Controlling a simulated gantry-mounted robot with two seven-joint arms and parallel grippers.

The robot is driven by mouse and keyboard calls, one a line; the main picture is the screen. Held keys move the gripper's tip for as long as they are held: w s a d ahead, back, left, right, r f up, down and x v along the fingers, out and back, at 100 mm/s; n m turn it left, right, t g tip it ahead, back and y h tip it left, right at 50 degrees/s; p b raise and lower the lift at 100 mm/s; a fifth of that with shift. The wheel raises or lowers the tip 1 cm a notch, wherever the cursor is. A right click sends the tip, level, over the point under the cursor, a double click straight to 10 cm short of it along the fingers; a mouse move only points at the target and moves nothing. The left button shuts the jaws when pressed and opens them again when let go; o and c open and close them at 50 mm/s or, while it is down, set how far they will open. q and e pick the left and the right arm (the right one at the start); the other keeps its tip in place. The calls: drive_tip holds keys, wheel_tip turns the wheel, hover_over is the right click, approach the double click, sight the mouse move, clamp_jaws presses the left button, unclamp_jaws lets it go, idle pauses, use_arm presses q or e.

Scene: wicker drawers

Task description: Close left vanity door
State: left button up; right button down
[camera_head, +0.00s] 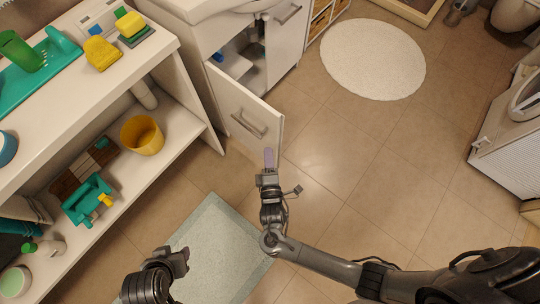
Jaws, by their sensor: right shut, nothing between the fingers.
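The left vanity door (236,104) is white with a metal bar handle (247,124). It stands swung open toward me, and the cabinet interior (238,55) shows behind it with items inside. My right gripper (269,158) is shut and empty, with its fingertips at the door's lower right corner in the picture; I cannot tell whether they touch it. My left gripper (184,256) is low in the picture above the mat, away from the door. Whether its fingers are open or shut is unclear.
The right vanity door (285,40) looks closed. A round white rug (372,60) and bare tiles lie at right. A pale green mat (215,245) lies below.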

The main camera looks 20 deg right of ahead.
sight(275, 125)
drive_tip(key=w+d+b, duration=0.1)
drive_tip(key=w+d, duration=0.1)
drive_tip(key=w+d+b, duration=0.1)
drive_tip(key=w+d, duration=0.1)
drive_tip(key=w, duration=0.1)
drive_tip(key=shift+w+d+f+b, duration=0.1)
drive_tip(key=shift+w+d+b, duration=0.1)
drive_tip(key=shift+w+b, duration=0.15)
drive_tip(key=shift+w+d, duration=0.25)
drive_tip(key=shift+d, duration=0.15)
